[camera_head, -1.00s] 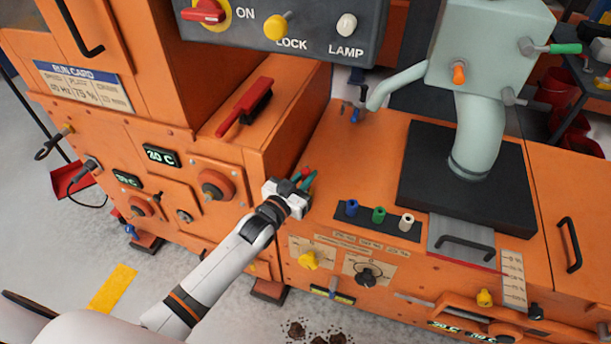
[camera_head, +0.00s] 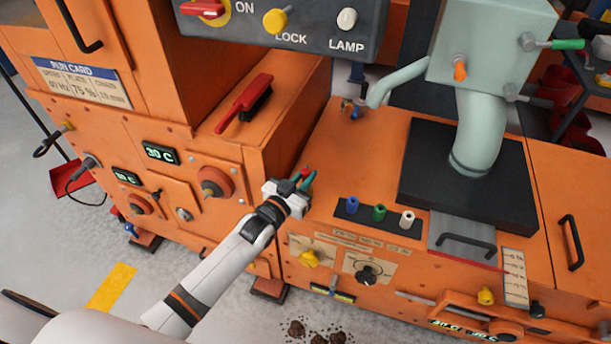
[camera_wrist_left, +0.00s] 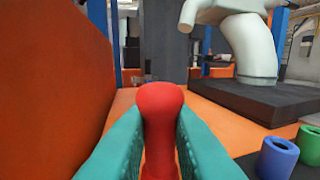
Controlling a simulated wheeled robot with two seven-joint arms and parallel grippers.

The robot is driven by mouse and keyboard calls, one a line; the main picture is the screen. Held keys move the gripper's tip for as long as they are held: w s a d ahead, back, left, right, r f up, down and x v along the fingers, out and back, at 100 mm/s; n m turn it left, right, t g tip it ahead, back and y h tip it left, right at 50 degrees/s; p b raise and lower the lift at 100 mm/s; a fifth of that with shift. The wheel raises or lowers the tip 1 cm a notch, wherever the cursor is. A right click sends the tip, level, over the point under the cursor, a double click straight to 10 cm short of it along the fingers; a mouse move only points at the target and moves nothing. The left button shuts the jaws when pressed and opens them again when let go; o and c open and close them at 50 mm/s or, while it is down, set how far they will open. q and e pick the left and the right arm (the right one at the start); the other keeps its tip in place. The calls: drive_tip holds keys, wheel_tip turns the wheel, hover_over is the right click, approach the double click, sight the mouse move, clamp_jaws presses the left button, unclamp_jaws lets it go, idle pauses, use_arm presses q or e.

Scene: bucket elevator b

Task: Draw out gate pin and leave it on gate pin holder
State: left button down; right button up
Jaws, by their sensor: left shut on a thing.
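My left gripper (camera_head: 304,182) has teal fingers and is shut on a red round-headed piece, which I take to be the gate pin (camera_wrist_left: 161,115). The red head stands upright between the fingers in the left wrist view; its lower end is hidden. The gripper is over the left front part of the orange deck. Right of it, a black strip (camera_head: 378,227) carries a blue (camera_head: 351,206), a green (camera_head: 379,214) and a white (camera_head: 406,220) hollow-topped cylinder. I cannot tell which part is the gate pin holder. My right gripper is not in view.
A pale grey spout (camera_head: 478,135) stands on a black plate (camera_head: 510,185) at right. A raised orange housing (camera_head: 290,110) with a red-handled brush (camera_head: 245,104) is left of the deck. A slide plate with a dark handle (camera_head: 465,243) is at the front right.

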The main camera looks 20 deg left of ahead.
use_arm(q)
drive_tip(key=shift+f, duration=0.2)
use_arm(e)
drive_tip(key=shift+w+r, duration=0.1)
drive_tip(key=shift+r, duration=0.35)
use_arm(q)
drive_tip(key=c, duration=1.3)
unclamp_jaws()
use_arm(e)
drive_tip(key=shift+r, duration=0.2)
use_arm(q)
drive_tip(key=shift+s, duration=0.1)
drive_tip(key=shift+s+a, duration=0.1)
drive_tip(key=shift+s, duration=0.2)
drive_tip(key=p+v, duration=0.1)
drive_tip(key=v, duration=1)
drive_tip(key=shift+p, duration=0.35)
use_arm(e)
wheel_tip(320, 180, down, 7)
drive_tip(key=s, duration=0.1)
use_arm(q)
drive_tip(key=shift+s, duration=0.1)
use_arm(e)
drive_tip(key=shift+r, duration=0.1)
